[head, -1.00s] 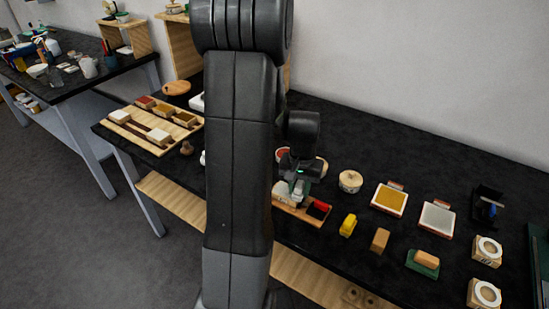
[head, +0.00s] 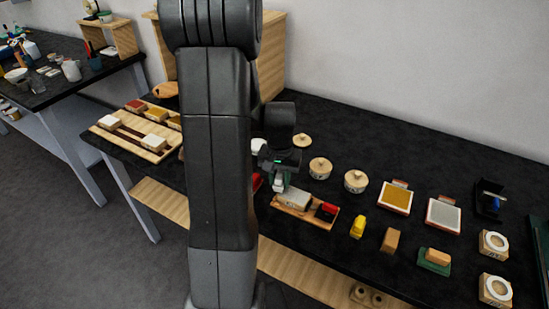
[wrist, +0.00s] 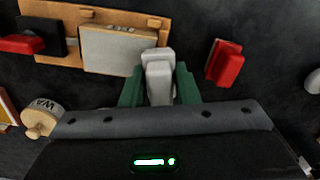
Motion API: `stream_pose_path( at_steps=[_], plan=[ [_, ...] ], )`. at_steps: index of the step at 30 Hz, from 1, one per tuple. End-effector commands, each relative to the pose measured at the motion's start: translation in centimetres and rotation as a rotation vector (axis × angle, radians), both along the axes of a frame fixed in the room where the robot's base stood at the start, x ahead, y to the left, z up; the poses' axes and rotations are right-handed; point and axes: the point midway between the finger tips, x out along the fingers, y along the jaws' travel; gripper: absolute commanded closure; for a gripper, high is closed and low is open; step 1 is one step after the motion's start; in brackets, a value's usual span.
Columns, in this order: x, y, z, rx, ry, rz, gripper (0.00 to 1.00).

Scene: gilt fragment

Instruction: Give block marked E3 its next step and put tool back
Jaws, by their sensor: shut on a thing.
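My gripper (head: 277,184) is shut on a small pale grey piece (wrist: 158,76), which sits between its green fingers in the wrist view. What the piece is cannot be told. A pale block (head: 296,200) lies in a wooden holder (head: 306,219), just right of my gripper in the head view. In the wrist view this pale block (wrist: 118,52) carries a small upside-down mark that I cannot read surely. A black and red item (head: 327,210) lies in the same holder. No mark E3 is legible. My arm hides part of the bench.
A red block (wrist: 225,64) lies beside the held piece. Lidded pots (head: 320,167) stand behind the holder. A yellow item (head: 358,227), a tan block (head: 390,240) and a green-based block (head: 435,260) lie to the right. A wooden rack (head: 152,153) with blocks is at left.

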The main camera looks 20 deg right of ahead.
Motion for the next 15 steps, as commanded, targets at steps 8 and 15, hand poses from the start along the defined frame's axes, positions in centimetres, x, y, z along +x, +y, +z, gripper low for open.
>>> stream_pose_path(
  at_steps=[8, 15],
  plan=[
    [0.2, 0.1, 3.9, -0.002, -0.006, 0.002, 0.93],
    [0.3, 0.3, 6.0, -0.002, -0.006, 0.004, 0.93]
  ],
)
